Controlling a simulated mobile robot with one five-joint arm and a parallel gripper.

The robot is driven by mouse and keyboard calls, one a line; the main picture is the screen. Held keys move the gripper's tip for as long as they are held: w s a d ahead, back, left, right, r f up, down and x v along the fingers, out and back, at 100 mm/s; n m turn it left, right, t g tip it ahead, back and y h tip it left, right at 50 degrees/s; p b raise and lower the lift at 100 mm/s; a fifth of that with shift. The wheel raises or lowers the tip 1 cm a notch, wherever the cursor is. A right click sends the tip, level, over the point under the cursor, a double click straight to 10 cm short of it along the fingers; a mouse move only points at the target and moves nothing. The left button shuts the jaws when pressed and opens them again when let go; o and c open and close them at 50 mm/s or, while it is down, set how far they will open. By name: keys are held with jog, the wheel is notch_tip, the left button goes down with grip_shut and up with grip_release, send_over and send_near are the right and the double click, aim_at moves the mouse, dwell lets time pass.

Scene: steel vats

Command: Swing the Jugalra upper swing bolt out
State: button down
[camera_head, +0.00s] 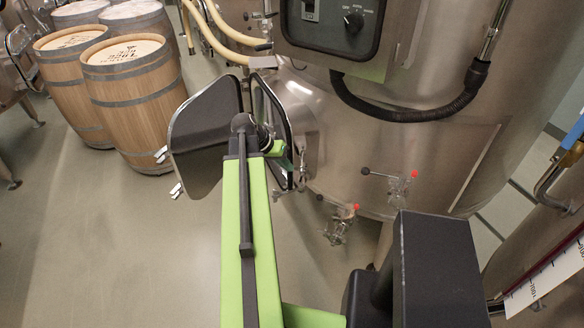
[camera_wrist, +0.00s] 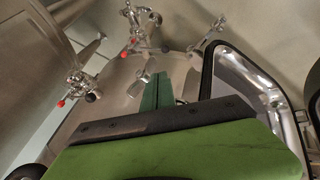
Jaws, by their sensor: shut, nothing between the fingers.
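A steel vat (camera_head: 330,130) has an open manway with a dark-edged frame (camera_head: 288,130); its door (camera_head: 205,135) is swung out to the left. Small metal fittings (camera_head: 303,168) sit at the frame's right side and look like swing-bolt hardware. In the wrist view, a winged metal piece (camera_wrist: 143,83) shows just beyond my gripper (camera_wrist: 157,90), beside its tip. I cannot tell whether it is the upper swing bolt or whether they touch. My gripper's green fingers are shut and empty. In the head view my arm mostly hides the gripper. No Jugalra label is readable.
Valves with red knobs (camera_head: 340,225) (camera_head: 398,188) stick out low on the vat, right of the manway. A control box (camera_head: 335,25) with a black hose hangs above. Wooden barrels (camera_head: 130,95) stand at the back left. The floor at left is clear.

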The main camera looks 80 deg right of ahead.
jog(key=a+p+v, duration=0.1)
jog(key=p+v, duration=0.7)
jog(key=v, duration=0.3)
jog(key=shift+a+f, duration=0.15)
jog(key=shift+f, duration=0.05)
jog(key=shift+s, duration=0.1)
jog(key=shift+f, duration=0.1)
